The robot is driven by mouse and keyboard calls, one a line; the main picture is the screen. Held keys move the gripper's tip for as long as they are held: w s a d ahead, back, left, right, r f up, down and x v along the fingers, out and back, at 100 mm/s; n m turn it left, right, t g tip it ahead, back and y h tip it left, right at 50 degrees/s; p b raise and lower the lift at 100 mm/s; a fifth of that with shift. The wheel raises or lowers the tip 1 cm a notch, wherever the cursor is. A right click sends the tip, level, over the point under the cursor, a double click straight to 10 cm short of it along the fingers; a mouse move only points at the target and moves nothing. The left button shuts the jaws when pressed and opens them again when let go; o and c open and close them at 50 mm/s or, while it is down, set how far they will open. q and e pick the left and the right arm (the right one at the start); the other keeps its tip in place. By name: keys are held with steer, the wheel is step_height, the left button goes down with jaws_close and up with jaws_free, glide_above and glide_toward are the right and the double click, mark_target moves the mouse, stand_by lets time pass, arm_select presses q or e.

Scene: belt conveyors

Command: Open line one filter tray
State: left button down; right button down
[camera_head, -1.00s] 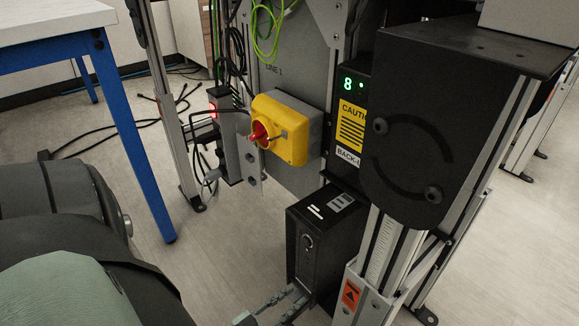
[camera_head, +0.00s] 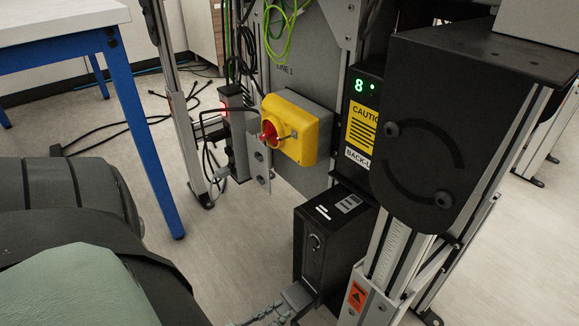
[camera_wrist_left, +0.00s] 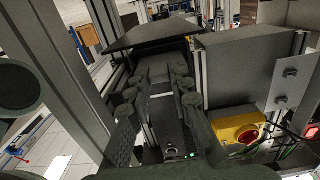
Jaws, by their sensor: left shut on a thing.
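A black box-shaped unit (camera_head: 330,240), apparently the filter tray's housing, stands low beneath the CAUTION panel, with pale labels on top and a round lock on its front. My left gripper (camera_head: 288,306) is at the unit's lower front edge, cut off by the bottom of the head view. It is shut on a part there, apparently the tray handle, which the fingers mostly hide. In the left wrist view my gripper's two fingers (camera_wrist_left: 157,90) reach in towards dark parts; the held part is hard to make out. My right gripper is not in view.
A yellow switch box (camera_head: 297,128) with a red knob is mounted above left of the unit, by the LINE 1 plate. A black guard (camera_head: 430,120) and metal posts stand to the right. A blue-legged table (camera_head: 145,140) is at left; cables lie on the floor.

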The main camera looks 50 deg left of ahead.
arm_select(q)
steer(key=shift+s, duration=0.3)
steer(key=c, duration=1.6)
jaws_free()
steer(key=shift+c, duration=0.2)
steer(key=s+a, duration=0.1)
steer(key=s, duration=1.1)
